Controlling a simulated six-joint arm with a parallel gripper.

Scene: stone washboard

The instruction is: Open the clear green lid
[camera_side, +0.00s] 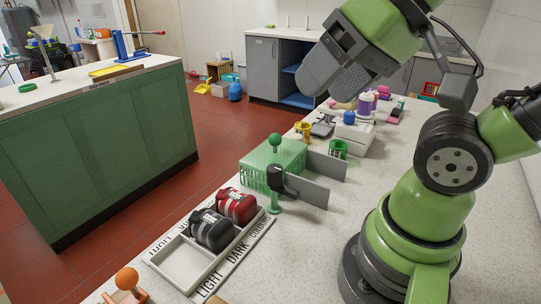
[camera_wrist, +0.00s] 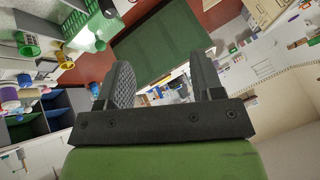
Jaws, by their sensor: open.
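A clear green lid (camera_side: 283,148) with a round green knob (camera_side: 275,139) shows in the side view on top of a green slotted basket (camera_side: 258,176) on the counter. The lid looks flat on the basket, closed. My gripper (camera_side: 322,82) is high above the counter, up and to the right of the lid, apart from it. In the wrist view my gripper (camera_wrist: 160,72) has its two fingers spread wide with nothing between them. Part of the green basket (camera_wrist: 88,8) shows at the top left there.
A tray (camera_side: 178,268) with labelled compartments holds a dark bundle (camera_side: 211,230) and a red bundle (camera_side: 237,205). A green post with a black head (camera_side: 275,180) and grey panels (camera_side: 305,190) stand close to the basket. Cups and a white box (camera_side: 354,134) stand behind.

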